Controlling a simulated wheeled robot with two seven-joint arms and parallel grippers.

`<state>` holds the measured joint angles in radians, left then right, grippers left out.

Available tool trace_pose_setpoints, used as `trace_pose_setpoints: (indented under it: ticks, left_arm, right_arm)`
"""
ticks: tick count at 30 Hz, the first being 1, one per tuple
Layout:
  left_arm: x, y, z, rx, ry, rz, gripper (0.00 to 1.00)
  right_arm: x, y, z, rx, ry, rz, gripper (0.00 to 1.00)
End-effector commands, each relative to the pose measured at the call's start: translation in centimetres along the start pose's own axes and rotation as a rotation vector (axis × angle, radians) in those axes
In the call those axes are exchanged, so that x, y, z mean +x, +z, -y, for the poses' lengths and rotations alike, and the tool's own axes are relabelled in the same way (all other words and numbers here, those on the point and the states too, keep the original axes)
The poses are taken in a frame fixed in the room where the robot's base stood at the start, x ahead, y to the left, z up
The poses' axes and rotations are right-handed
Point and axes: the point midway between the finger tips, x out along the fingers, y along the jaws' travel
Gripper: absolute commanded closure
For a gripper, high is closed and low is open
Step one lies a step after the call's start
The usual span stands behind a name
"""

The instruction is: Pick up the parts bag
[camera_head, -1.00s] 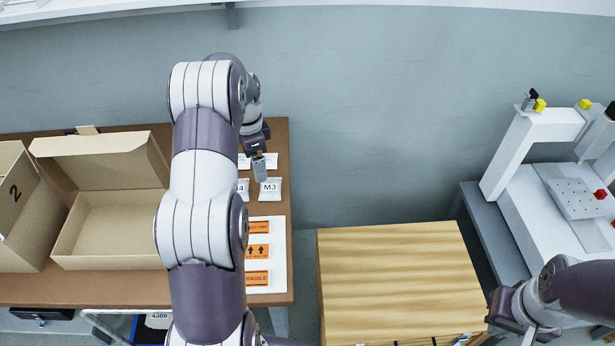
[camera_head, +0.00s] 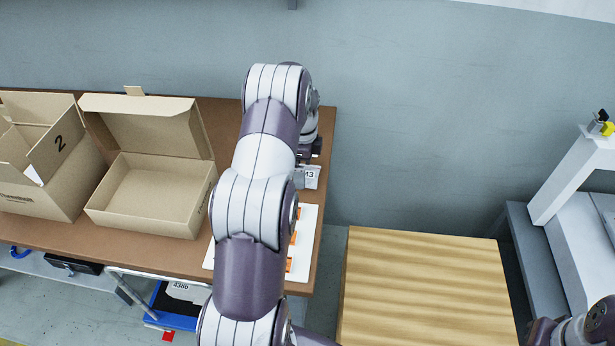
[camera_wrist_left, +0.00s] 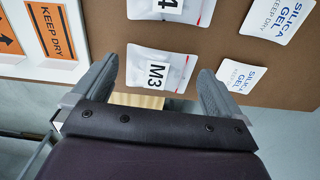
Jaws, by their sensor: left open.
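A small white parts bag marked M3 (camera_wrist_left: 160,72) lies on the brown table; part of it shows beside my left arm in the head view (camera_head: 311,178). A similar bag ending in 4 (camera_wrist_left: 190,10) lies beyond it in the wrist view. My left gripper (camera_wrist_left: 157,68) is open, with one finger on each side of the M3 bag in that view; I cannot tell whether the fingers touch it. In the head view my left arm hides the fingertips. My right gripper (camera_head: 541,331) is partly visible at the bottom right; its jaws are unclear.
Silica gel packets (camera_wrist_left: 243,74) lie right of the M3 bag in the wrist view. A white sheet with orange labels (camera_head: 308,222) lies on the table (camera_head: 228,125). An open cardboard box (camera_head: 150,208) and box 2 (camera_head: 62,160) stand left. A wooden block (camera_head: 425,285) stands right.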

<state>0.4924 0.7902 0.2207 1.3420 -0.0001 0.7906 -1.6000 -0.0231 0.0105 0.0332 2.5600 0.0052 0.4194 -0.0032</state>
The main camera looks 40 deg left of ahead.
Motion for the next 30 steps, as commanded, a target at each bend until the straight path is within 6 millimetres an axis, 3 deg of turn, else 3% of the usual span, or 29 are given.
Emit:
trace_pose_setpoints:
  ticks: [3, 10, 14, 15, 24, 30]
  left_arm:
    - [1.5, 0.0, 0.0, 0.000, 0.000, 0.000, 0.00]
    - [1.7, 0.0, 0.1, -0.001, -0.002, 0.000, 0.00]
    - [1.7, 0.0, 0.0, -0.001, -0.002, 0.000, 0.42]
    - [1.7, 0.0, 0.0, -0.001, -0.002, 0.000, 0.46]
    - [1.4, 0.0, 0.1, -0.001, -0.002, 0.000, 0.47]
    - [-1.0, 0.0, 0.1, -0.001, -0.005, 0.000, 0.47]
  right_arm:
    - [0.1, 0.0, 0.0, 0.000, 0.000, 0.000, 1.00]
    - [0.1, 0.0, 0.0, 0.000, 0.000, 0.000, 1.00]
    - [0.1, 0.0, 0.0, 0.000, 0.000, 0.000, 1.00]
    - [0.1, 0.0, 0.0, 0.000, 0.000, 0.000, 1.00]
    - [0.1, 0.0, 0.0, 0.000, 0.000, 0.000, 1.00]
    - [0.0, 0.0, 0.0, 0.000, 0.000, 0.000, 1.00]
